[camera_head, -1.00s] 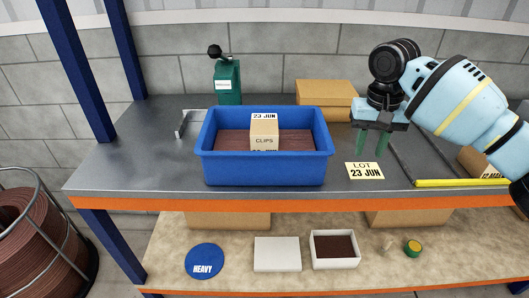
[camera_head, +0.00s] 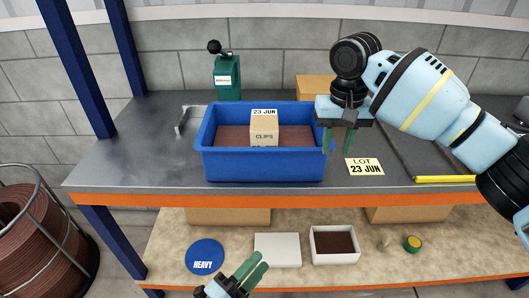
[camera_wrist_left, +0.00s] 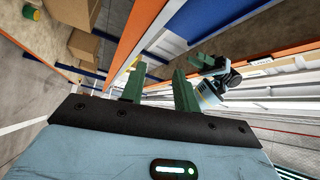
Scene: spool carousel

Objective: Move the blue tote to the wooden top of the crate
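The blue tote (camera_head: 264,166) stands upright on the grey upper shelf (camera_head: 130,160). My right gripper (camera_head: 338,153) is open and empty, pointing down at the tote's right end. I cannot tell whether a finger touches the tote's rim. My left gripper (camera_head: 257,270) is at the bottom of the head view, in front of the lower shelf and below the tote. Its green fingers stand apart with nothing between them, also in the left wrist view (camera_wrist_left: 158,88). I cannot make out a wooden-topped crate.
A green hand-levered device (camera_head: 227,78) and a metal bracket (camera_head: 188,120) stand by the tote. A LOT card (camera_head: 364,167) and yellow bar (camera_head: 445,179) lie right. Blue uprights (camera_head: 72,60) bound the left. The lower shelf (camera_head: 180,228) holds a HEAVY disc (camera_head: 205,257) and white containers (camera_head: 334,245).

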